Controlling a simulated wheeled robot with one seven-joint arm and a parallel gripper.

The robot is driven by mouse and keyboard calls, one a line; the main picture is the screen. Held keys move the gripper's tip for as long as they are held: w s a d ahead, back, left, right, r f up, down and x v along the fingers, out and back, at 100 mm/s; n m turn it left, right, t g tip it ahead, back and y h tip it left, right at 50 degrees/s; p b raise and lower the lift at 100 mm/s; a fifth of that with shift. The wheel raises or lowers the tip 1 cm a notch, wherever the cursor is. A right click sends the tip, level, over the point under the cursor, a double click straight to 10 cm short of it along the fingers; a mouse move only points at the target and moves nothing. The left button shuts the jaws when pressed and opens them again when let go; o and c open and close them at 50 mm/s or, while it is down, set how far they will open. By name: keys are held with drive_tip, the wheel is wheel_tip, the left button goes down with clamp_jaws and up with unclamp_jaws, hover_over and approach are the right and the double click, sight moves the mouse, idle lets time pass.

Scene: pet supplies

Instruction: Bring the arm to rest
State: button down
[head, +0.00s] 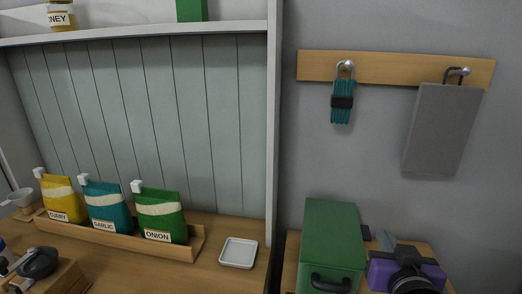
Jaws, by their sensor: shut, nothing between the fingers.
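My gripper and arm do not show in the head view, so I cannot see where the gripper is or how its fingers stand. The task names no other object.
A wooden counter (205,278) at left carries yellow, teal and green spice bags in a wooden tray (120,237), and a white dish (238,252). A green box (332,245) and a purple item (425,268) stand at right. A teal cord bundle (342,101) and grey board (441,128) hang above.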

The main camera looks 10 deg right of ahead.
wheel_tip(320, 180, up, 4)
drive_tip(key=a+n+t, duration=0.1)
drive_tip(key=a+t, duration=0.1)
drive_tip(key=t, duration=0.1)
drive_tip(key=s+a+f+n+t+y, duration=0.1)
drive_tip(key=s+a+f+n+y, duration=0.15)
drive_tip(key=s+a, duration=0.2)
drive_tip(key=s+a+f+g+y, duration=0.1)
drive_tip(key=s+f, duration=0.4)
drive_tip(key=s, duration=0.5)
drive_tip(key=s+a+f+g+y, duration=0.1)
drive_tip(key=s+f, duration=0.4)
drive_tip(key=s, duration=0.6)
drive_tip(key=s+a+f+g+y, duration=0.1)
drive_tip(key=s+f, duration=0.4)
drive_tip(key=s, duration=0.5)
drive_tip(key=shift+s+a+f+n+g, duration=0.15)
drive_tip(key=shift+a+f+n+g, duration=0.2)
drive_tip(key=shift+a, duration=0.4)
